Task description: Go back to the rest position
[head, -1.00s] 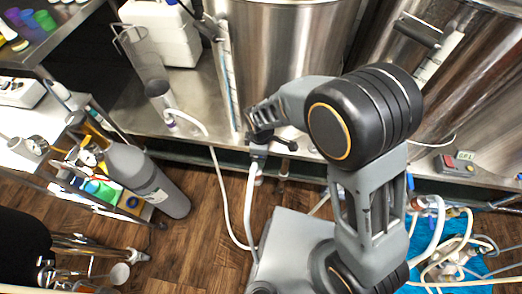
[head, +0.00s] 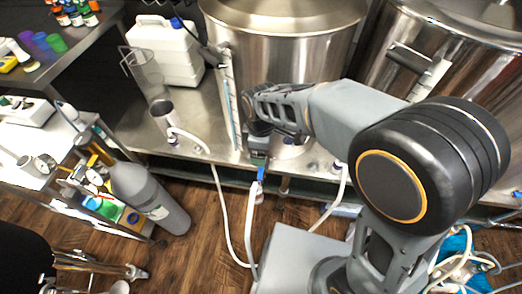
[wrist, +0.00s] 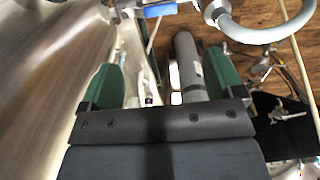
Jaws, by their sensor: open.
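My gripper (wrist: 160,82) shows in the wrist view with its two green finger pads wide apart. Nothing is held between them. In the head view my arm reaches from the lower right to the front of the left steel kettle (head: 285,60). The fingers cannot be made out there behind the wrist. A valve with a blue handle (head: 261,174) and a white hose is just below my wrist. The blue handle also shows in the wrist view (wrist: 158,10), at the top edge and apart from the fingers.
A second steel kettle (head: 465,65) stands at right. A white jug (head: 165,50) and a clear pitcher (head: 146,75) are on the steel bench. A grey gas cylinder (head: 150,195) stands beside a shelf cart at left. Hoses hang to the wooden floor.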

